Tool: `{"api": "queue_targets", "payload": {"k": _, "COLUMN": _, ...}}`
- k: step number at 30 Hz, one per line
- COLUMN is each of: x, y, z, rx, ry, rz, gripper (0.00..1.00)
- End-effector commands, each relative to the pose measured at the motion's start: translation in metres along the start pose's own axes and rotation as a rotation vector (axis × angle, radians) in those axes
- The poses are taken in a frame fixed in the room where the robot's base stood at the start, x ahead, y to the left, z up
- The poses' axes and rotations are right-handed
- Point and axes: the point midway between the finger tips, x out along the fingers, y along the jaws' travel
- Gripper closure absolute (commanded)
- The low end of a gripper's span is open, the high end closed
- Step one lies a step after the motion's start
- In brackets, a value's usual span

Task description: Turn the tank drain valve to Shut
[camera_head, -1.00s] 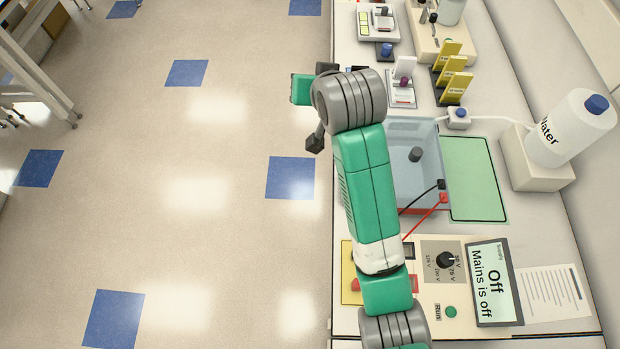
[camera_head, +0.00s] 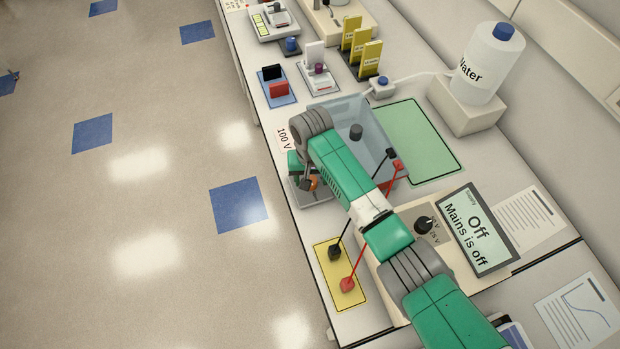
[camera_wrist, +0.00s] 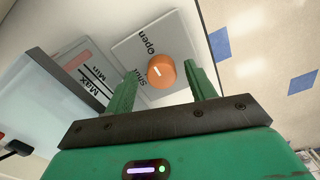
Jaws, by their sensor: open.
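The tank drain valve is an orange round knob (camera_wrist: 162,71) with a white mark, on a grey plate (camera_wrist: 150,45) labelled Open and Shut. In the wrist view the white mark points toward the side of the word Open, though its exact setting is hard to tell. My gripper (camera_wrist: 160,88) is open, its two green fingers on either side of the knob in the picture; I cannot tell whether they touch it. In the head view a bit of the orange knob (camera_head: 313,184) shows beside my gripper (camera_head: 303,175). The clear tank (camera_head: 345,110) stands behind my arm, partly hidden.
A water bottle (camera_head: 488,65) stands on a block at the right. A power supply display (camera_head: 476,232) reads Off, Mains is off. Black and red leads run from the tank to a yellow pad (camera_head: 337,283). Open floor lies left of the bench.

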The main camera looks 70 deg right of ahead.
Motion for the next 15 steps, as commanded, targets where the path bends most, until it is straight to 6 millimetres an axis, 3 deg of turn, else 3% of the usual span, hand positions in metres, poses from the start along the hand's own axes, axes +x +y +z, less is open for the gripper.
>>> {"api": "queue_targets", "payload": {"k": 10, "x": 0.0063, "y": -0.0003, "z": -0.0002, "rx": -0.001, "ry": 0.002, "rz": -0.001, "gripper": 0.47}}
{"api": "queue_targets", "payload": {"k": 15, "x": 0.0061, "y": -0.0004, "z": -0.0002, "rx": -0.001, "ry": 0.002, "rz": -0.001, "gripper": 0.80}}
